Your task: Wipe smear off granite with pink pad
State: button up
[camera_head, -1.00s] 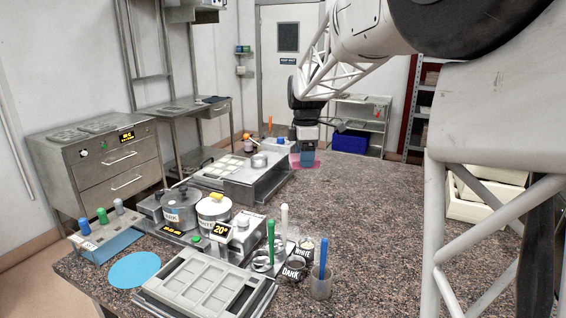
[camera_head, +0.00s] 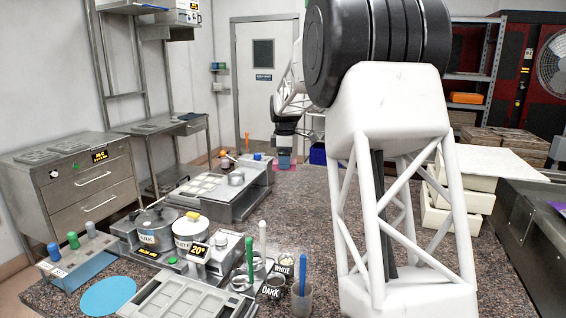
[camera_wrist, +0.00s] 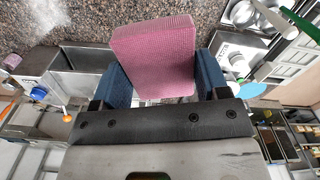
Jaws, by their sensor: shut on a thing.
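My gripper (camera_wrist: 160,76) is shut on the pink pad (camera_wrist: 153,52), a textured block between its two blue fingers in the wrist view. Speckled brown granite (camera_wrist: 90,18) lies beyond the pad there; I cannot tell if they touch. In the head view my gripper (camera_head: 285,150) is small, at the granite's far end (camera_head: 300,205), with a patch of pink (camera_head: 284,163) just below it.
Steel tray units (camera_head: 222,190), two lidded pots (camera_head: 154,232), tool cups (camera_head: 302,298) and a blue round mat (camera_head: 108,296) fill the granite's left side. White stacked boxes (camera_head: 462,205) stand at right. The granite's middle strip is clear.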

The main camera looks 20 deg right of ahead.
jog(key=w+d+f+m, duration=0.2)
jog(key=w+d+f, duration=0.7)
jog(key=w+d, duration=0.1)
jog(key=w+d+f+m, duration=0.3)
jog(key=w+d+f, duration=0.6)
jog(key=w, duration=0.3)
jog(key=shift+w+d+m, duration=0.3)
jog(key=shift+w+d, duration=0.05)
jog(key=shift+w, duration=0.05)
